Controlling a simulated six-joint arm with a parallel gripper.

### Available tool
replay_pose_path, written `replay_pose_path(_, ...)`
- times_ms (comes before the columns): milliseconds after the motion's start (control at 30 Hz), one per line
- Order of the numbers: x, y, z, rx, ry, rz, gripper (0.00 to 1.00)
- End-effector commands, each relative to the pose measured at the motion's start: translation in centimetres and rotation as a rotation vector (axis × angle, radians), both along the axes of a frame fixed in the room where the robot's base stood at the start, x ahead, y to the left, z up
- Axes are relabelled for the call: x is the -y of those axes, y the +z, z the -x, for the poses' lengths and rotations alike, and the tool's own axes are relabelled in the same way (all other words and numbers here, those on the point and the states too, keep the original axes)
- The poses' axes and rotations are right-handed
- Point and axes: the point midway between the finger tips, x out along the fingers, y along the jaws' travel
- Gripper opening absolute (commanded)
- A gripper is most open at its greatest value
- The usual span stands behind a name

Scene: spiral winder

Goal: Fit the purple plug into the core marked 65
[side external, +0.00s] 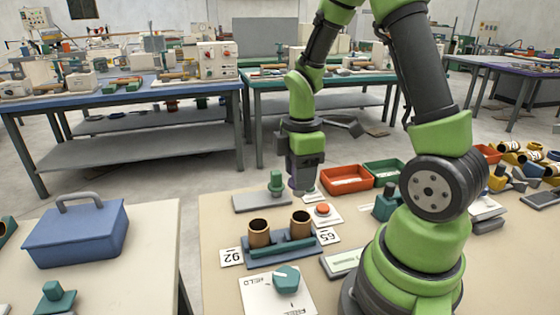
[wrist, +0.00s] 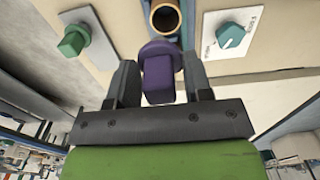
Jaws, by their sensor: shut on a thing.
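My gripper (wrist: 158,88) is shut on the purple plug (wrist: 158,72), with one dark finger on each side of it. In the side view my gripper (side external: 303,180) points down, and a little of the purple plug (side external: 296,188) shows beneath it. Two copper-brown cores stand upright on a blue-grey base (side external: 282,249). The right core (side external: 300,225) is by the card marked 65 (side external: 327,237), the left core (side external: 259,234) by the card marked 92 (side external: 231,257). The plug appears above the right core, apart from it. One open core (wrist: 165,18) shows beyond the plug in the wrist view; its number is hidden.
A green knobbed piece (side external: 277,184) stands on a grey plate behind the cores. A red button (side external: 322,209) sits close to the right core. A teal dial (side external: 286,279) is in front. Red (side external: 346,180) and green (side external: 384,173) bins stand at the back.

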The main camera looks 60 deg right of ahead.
Motion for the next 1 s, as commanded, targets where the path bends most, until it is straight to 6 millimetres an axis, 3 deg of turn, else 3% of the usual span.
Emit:
replay_pose_path(167, -0.3, -0.1, 0.9, -0.001, -0.002, -0.001, 0.18)
replay_pose_path(1000, -0.3, -4.3, 0.9, -0.004, -0.002, -0.002, 0.18)
